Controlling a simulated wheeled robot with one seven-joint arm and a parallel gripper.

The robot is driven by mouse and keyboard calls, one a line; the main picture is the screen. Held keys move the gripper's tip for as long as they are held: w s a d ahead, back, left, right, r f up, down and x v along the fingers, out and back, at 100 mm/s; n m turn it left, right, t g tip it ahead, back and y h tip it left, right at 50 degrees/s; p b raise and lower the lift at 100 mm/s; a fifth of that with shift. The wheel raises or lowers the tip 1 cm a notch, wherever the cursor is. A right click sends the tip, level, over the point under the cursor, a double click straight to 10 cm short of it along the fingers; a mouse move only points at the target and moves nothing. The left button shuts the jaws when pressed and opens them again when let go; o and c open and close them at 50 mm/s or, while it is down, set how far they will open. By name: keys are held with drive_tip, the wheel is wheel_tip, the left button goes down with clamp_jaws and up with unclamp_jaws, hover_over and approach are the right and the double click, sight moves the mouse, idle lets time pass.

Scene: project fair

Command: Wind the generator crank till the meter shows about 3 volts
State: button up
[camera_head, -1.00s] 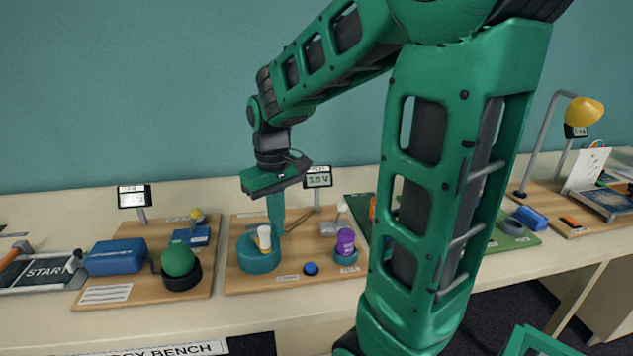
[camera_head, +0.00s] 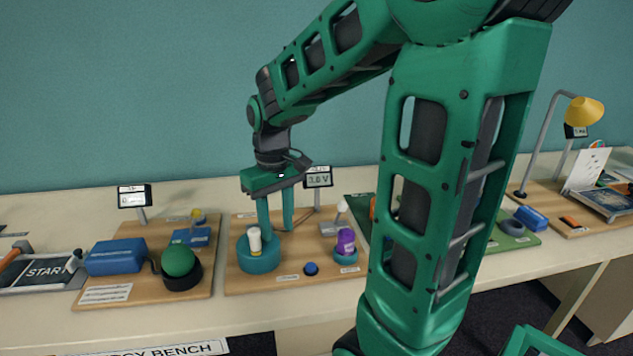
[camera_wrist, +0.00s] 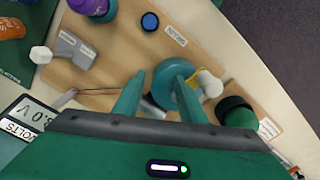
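The generator is a round teal drum (camera_head: 260,262) on a wooden board, with its white and yellow crank knob (camera_head: 254,240) on top. The drum (camera_wrist: 172,85) and the pale knob (camera_wrist: 210,84) also show in the wrist view. The meter (camera_head: 318,179) behind it reads 3.0 V; its display (camera_wrist: 36,113) reads 3.0 V in the wrist view too. My gripper (camera_head: 277,233) is open, its two teal fingers apart and pointing down over the drum's right side. Its fingers (camera_wrist: 159,76) hold nothing visible. The knob stands to the left of them in the head view.
On the same board are a purple bottle (camera_head: 346,240) in a teal holder, a blue button (camera_head: 311,268) and a grey block with a white knob (camera_head: 342,207). A neighbouring board on the left holds a blue box (camera_head: 117,256) and a green ball (camera_head: 178,261).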

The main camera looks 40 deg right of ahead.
wheel_tip(320, 180, up, 9)
idle(1.1)
idle(0.4)
drive_tip(key=s+d+f+m, duration=0.1)
drive_tip(key=s+f+m, duration=0.1)
drive_tip(key=s+f, duration=0.3)
drive_tip(key=s+d+f+m, duration=0.2)
drive_tip(key=s+f+m, duration=0.1)
drive_tip(key=s, duration=1)
drive_tip(key=shift+s+d+f+m, duration=0.15)
drive_tip(key=shift+s+f+m, duration=0.15)
drive_tip(key=shift+f, duration=0.55)
